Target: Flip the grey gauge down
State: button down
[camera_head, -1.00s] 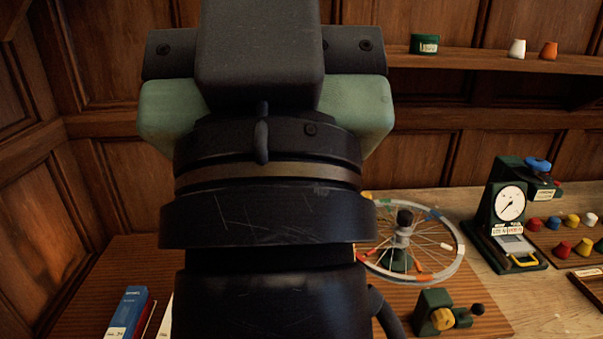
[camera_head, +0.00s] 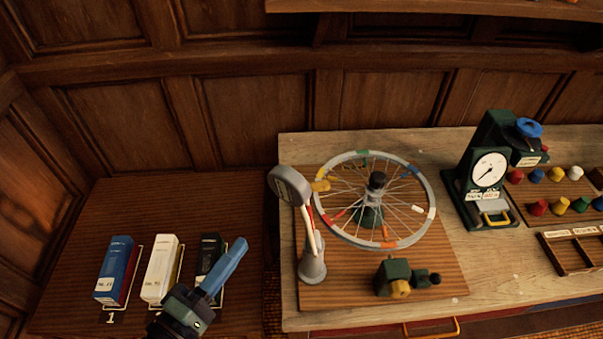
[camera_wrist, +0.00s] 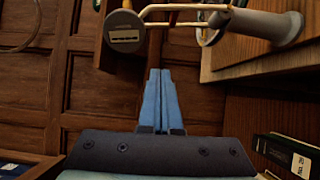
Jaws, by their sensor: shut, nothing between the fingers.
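The grey gauge (camera_head: 290,186) is a round grey head on a pale rod above a grey base (camera_head: 312,266). It stands raised at the left edge of the spoked wheel (camera_head: 428,212), its head leaning a little left. In the wrist view the gauge head (camera_wrist: 124,32) is above and left of my fingertips, and its base (camera_wrist: 275,27) is at upper right. My gripper (camera_head: 238,247) has blue fingers pressed together, with nothing between them. It is left of the gauge and apart from it, over the books. The fingertips (camera_wrist: 160,75) show in the wrist view.
Blue (camera_head: 118,268), white (camera_head: 160,268) and dark green (camera_head: 208,256) books stand on the left table. A green device with a yellow knob (camera_head: 400,277) sits in front of the wheel. A dial instrument (camera_head: 489,170) stands to the right. Wood panelling is behind.

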jog(key=shift+s+a+f+n+t, duration=0.1)
jog(key=shift+s+n+t, duration=0.1)
jog(key=shift+s+n, duration=0.2)
jog(key=shift+s+a+f+n+t, duration=0.1)
jog(key=shift+s+n+t, duration=0.15)
jog(key=shift+s, duration=0.2)
jog(key=s+d+p+x, duration=0.1)
jog(key=p+x, duration=0.5)
jog(key=x, duration=0.7)
jog(key=shift+s+d+r, duration=0.15)
jog(key=shift+s+d, duration=0.2)
jog(key=shift+d, duration=0.45)
jog(key=shift+w+d, duration=0.1)
